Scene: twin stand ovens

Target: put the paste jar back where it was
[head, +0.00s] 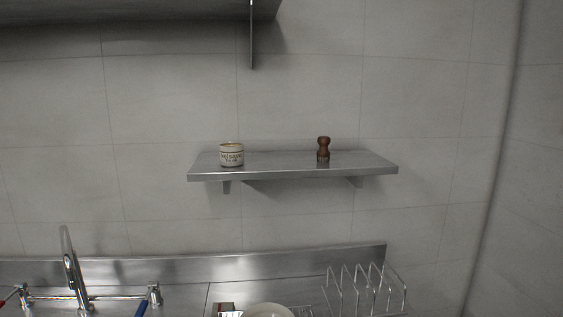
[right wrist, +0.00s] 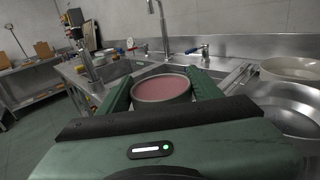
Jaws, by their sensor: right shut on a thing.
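The paste jar (right wrist: 162,90) is round with a pinkish-red top and a dark rim. It shows in the right wrist view between the two green fingers of my right gripper (right wrist: 160,83), which is shut on it. The fingers lie along its left and right sides; its lower part is hidden by the gripper body. In the head view, a wall shelf (head: 275,172) holds a cream labelled jar (head: 231,155) toward its left and a brown wooden mill (head: 323,149) right of centre. Neither gripper shows in the head view.
The shelf is bare between the labelled jar and the mill, and at its right end. Below are a wire rack (head: 365,290), a tap (head: 74,275) and a pale bowl (head: 268,311). In the right wrist view, a sink counter (right wrist: 240,45) and a large bowl (right wrist: 290,68) are beyond the jar.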

